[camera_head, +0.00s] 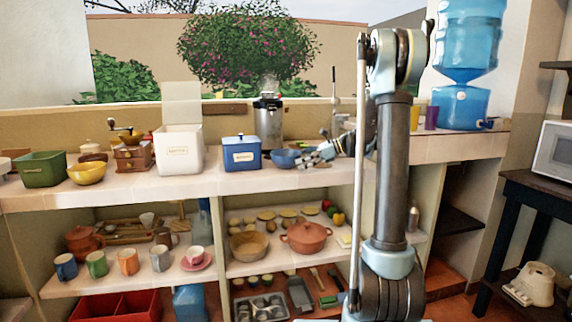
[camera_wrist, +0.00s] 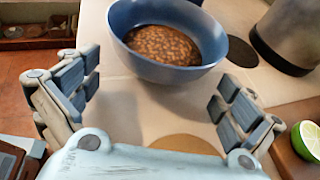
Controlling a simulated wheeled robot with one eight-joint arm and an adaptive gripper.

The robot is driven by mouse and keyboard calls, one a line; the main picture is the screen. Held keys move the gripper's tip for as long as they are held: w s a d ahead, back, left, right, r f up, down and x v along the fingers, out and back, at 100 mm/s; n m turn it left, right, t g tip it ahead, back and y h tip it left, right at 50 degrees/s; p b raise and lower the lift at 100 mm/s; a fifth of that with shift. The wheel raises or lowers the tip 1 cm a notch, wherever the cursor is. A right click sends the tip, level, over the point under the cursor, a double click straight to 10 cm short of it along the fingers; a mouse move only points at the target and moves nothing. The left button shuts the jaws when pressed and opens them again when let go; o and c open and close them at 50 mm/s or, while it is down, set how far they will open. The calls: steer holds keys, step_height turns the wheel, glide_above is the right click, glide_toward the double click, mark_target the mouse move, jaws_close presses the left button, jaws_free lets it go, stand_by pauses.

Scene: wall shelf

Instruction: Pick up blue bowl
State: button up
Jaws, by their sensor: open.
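The blue bowl (camera_head: 284,158) stands upright on the light counter top, just right of a blue lidded box. In the wrist view the blue bowl (camera_wrist: 168,42) shows brown, bean-like contents inside. My gripper (camera_head: 314,157) is at the right side of the bowl in the head view. In the wrist view my gripper (camera_wrist: 158,98) has its two fingers spread wide, with the bowl ahead of and between them. The fingers appear clear of the bowl, and nothing is held. The bowl's far rim is cut off at the top of the wrist view.
The blue lidded box (camera_head: 242,153) stands close to the bowl's left. A metal pot (camera_head: 268,125) stands behind it. A cut lime (camera_wrist: 308,140) lies on a wooden board (camera_wrist: 290,158) right of my gripper. Shelves with cups and pots are below the counter (camera_head: 225,184).

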mark_target(286, 161)
steer(key=a, duration=0.5)
steer(key=shift+w+a, duration=0.1)
steer(key=shift+w+a+f, duration=0.1)
steer(key=shift+a+f, duration=0.15)
steer(key=shift+a, duration=0.2)
steer(key=c, duration=1)
steer(key=shift+c, duration=0.2)
